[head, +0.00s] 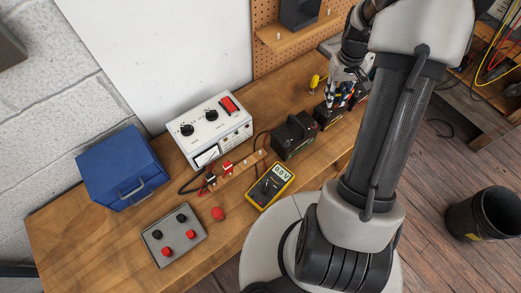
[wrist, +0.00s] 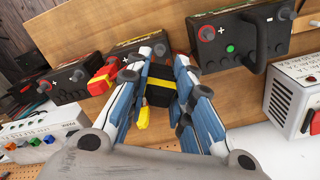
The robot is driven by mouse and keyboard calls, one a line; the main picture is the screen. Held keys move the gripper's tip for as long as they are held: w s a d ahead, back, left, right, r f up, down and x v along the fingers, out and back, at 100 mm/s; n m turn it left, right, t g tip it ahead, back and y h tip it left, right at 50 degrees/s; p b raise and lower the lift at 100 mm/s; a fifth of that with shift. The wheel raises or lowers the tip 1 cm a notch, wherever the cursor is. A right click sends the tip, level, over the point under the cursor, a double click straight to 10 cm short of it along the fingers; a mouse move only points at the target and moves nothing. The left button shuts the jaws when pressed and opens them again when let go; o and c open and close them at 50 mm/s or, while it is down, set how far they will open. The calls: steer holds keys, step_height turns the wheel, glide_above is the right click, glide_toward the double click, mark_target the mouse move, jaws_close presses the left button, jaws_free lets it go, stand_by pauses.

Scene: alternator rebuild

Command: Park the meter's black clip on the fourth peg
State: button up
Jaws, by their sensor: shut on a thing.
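My gripper (wrist: 168,62) is in the middle of the wrist view, its jaws closed on a small black piece with a yellow band (wrist: 161,84), which I take to be the meter's black clip. The fingers hide part of it. In the head view my gripper (head: 342,88) is over the batteries at the back right, and the held piece is hard to make out. The yellow meter (head: 270,186) lies at the bench's front. The wooden peg rail (head: 240,173) is left of it, with red and black clips (head: 210,180) at its near end. Which peg is the fourth cannot be told.
A black battery (head: 293,136) stands between rail and gripper; it also shows in the wrist view (wrist: 213,50). A white power supply (head: 208,127) stands behind the rail, a blue box (head: 123,168) at left.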

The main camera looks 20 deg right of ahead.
mark_target(338, 89)
step_height(338, 89, up, 5)
steer(key=p, duration=0.3)
steer(key=shift+r, duration=0.15)
steer(key=s+a+b, duration=0.2)
steer(key=s+a, duration=0.1)
steer(key=a, duration=2.3)
steer(key=f+b, duration=0.3)
steer(key=f, duration=0.1)
steer(key=f+b, duration=0.3)
steer(key=f, duration=0.1)
steer(key=f+b, duration=0.3)
steer(key=f, duration=0.2)
steer(key=shift+d, duration=0.3)
steer(key=shift+f+b, duration=0.65)
steer(key=shift+b, duration=0.05)
steer(key=shift+f+b, duration=0.95)
steer(key=shift+f, duration=0.25)
